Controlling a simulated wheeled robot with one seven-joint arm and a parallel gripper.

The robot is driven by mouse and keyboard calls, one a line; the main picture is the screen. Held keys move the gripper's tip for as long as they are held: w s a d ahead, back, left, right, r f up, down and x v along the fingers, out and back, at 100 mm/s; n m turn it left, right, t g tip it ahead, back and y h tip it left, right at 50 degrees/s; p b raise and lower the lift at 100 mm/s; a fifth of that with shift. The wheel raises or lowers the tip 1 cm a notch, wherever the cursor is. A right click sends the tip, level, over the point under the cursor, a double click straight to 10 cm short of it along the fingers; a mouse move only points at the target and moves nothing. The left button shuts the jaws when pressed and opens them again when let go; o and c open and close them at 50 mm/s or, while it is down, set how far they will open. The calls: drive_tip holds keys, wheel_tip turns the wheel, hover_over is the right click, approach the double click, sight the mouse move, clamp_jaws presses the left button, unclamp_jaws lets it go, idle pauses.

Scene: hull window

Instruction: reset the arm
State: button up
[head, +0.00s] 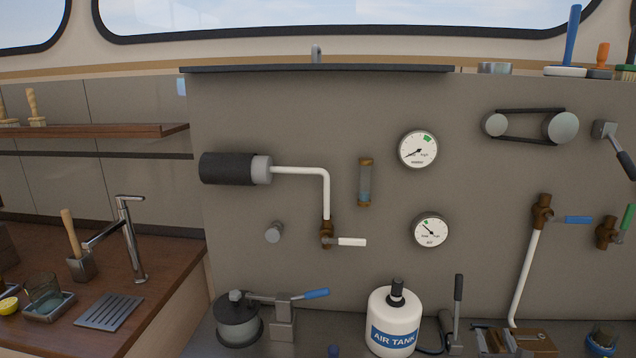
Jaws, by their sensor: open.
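My arm and my gripper do not show in the head view. The view faces a grey panel (270,105) with pipes, valves and gauges on it. Whether the gripper touches or holds anything cannot be seen here.
A shelf below the panel bears a white air tank (394,322) and a grey pot-like device with a blue-handled lever (238,322). At left is a wooden counter (150,255) with a tap (131,240). A blue-handled valve (543,212) and two gauges (418,149) are on the panel.

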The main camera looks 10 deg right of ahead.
drive_tip(key=w+a+r+n+y, duration=0.1)
drive_tip(key=w+a+n+y, duration=0.15)
drive_tip(key=a+n, duration=0.3)
drive_tip(key=w+a+n+g+y, duration=0.1)
drive_tip(key=w+a+n+y, duration=0.1)
drive_tip(key=a+n+y, duration=0.3)
drive_tip(key=w+a+r+n+y, duration=0.1)
drive_tip(key=w+a+n+y, duration=0.15)
drive_tip(key=a+n, duration=0.35)
drive_tip(key=s+a+n+g+y, duration=0.2)
drive_tip(key=s+a+n+g, duration=0.2)
drive_tip(key=a+n+g, duration=0.55)
drive_tip(key=s+a+r+n+h, duration=0.1)
drive_tip(key=s+a+r+n, duration=0.1)
drive_tip(key=s, duration=0.6)
drive_tip(key=s+a+r+n+h, duration=0.2)
drive_tip(key=s+r+n, duration=0.3)
drive_tip(key=s, duration=0.4)
drive_tip(key=s+a+r+n+h, duration=0.1)
drive_tip(key=s+a+r+n, duration=0.2)
drive_tip(key=s+n, duration=0.3)
drive_tip(key=shift+s+a+r+h, duration=0.3)
drive_tip(key=shift+s+a, duration=0.35)
drive_tip(key=shift+s, duration=0.5)
drive_tip(key=shift+g, duration=0.25)
